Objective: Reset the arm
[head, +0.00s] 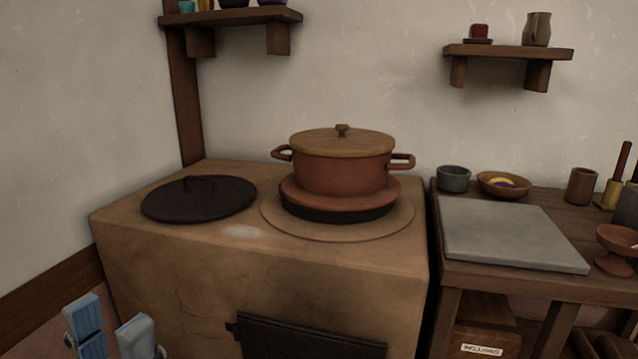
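My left gripper (110,318) shows at the bottom left of the head view, in front of the clay stove. Its two blue-grey fingers stand apart with nothing between them. The rest of its arm is out of the picture. My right gripper is not in view.
The clay stove (175,258) bears a black lid (199,199) and a reddish pot (340,174) with a wooden lid. To its right, a wooden table (497,279) holds a grey stone slab (510,236), a bowl (504,184) and cups. Two shelves hang above.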

